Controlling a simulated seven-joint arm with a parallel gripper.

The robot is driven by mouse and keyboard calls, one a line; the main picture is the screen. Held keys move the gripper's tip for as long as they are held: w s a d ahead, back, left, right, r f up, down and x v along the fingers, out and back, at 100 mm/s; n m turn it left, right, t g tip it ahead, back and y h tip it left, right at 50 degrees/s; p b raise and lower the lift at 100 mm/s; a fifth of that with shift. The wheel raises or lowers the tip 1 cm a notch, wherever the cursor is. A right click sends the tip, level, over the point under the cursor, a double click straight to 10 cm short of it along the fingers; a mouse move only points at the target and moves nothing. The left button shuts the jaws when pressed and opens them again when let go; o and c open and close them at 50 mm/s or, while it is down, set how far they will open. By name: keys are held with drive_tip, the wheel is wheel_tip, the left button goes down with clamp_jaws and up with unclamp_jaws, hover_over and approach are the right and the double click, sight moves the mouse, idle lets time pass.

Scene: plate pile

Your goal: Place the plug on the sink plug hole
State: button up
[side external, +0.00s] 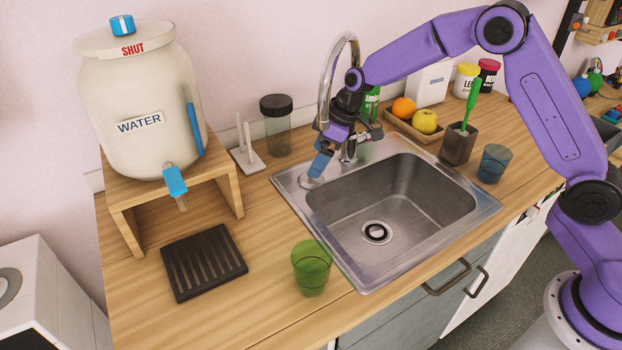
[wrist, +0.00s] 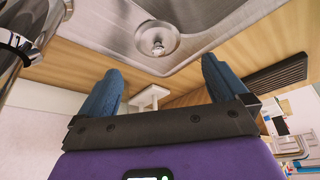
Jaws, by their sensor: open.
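The plug (wrist: 158,40) is a round metal disc with a small knob. It lies on the sink's flat steel ledge, and it also shows in the side view (side external: 311,183) at the back left corner, partly hidden by my gripper. My gripper (side external: 318,168) has blue fingers and points down at the plug. In the wrist view, my gripper (wrist: 161,68) is open and empty, with the plug beyond the gap between its fingertips. The plug hole (side external: 376,232) is a dark ringed opening in the floor of the steel sink (side external: 288,190), uncovered.
The tap (side external: 350,147) stands close beside my gripper. A green glass (side external: 311,268) and a black rack (side external: 203,262) are left of the sink. A white stand with pegs (side external: 247,157) and a water jar (side external: 143,105) are behind. The basin is empty.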

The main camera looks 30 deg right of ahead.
sight(305, 181)
drive_tip(key=shift+x, duration=2.9)
drive_tip(key=shift+d, duration=0.1)
drive_tip(key=shift+s, duration=0.1)
drive_tip(key=c, duration=1.2)
